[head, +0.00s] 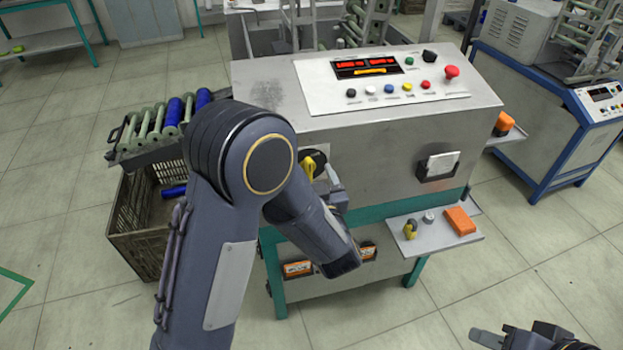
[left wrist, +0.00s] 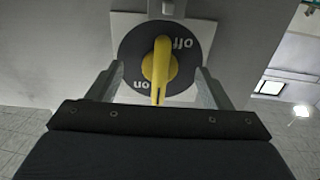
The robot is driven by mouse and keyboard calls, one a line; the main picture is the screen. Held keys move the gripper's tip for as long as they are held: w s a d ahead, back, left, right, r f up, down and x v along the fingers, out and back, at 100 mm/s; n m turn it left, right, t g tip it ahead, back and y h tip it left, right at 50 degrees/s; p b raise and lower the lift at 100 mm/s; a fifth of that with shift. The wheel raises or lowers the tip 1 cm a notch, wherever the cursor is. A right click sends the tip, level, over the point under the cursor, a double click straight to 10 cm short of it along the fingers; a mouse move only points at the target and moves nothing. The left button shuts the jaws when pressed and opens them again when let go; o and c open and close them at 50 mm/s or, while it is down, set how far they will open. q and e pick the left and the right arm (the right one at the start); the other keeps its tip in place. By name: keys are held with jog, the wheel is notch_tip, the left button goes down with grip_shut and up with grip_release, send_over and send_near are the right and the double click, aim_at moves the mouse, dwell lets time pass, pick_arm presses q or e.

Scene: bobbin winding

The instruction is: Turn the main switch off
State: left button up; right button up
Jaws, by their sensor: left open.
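The main switch has a yellow handle (left wrist: 160,68) on a black round plate (left wrist: 130,52) marked "off" and "on". In the left wrist view the handle lies upright in the picture, between the two labels. The yellow handle (head: 308,165) also shows in the head view on the machine's front, partly hidden by my left arm. My left gripper (left wrist: 159,84) is open, with one finger on each side of the handle and a gap to both. It also shows in the head view (head: 325,180). My right gripper (head: 515,336) is partly cut off at the bottom right; its opening is unclear.
The grey machine (head: 400,130) carries a control panel with several buttons and a red stop knob (head: 452,72). A small shelf (head: 440,238) juts out at its lower right. A crate (head: 135,215) and a rack of bobbins (head: 160,125) stand at left. Floor is clear in front.

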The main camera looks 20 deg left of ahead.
pick_arm(q)
jog(key=shift+w+a, duration=0.3)
jog(key=shift+w, duration=0.25)
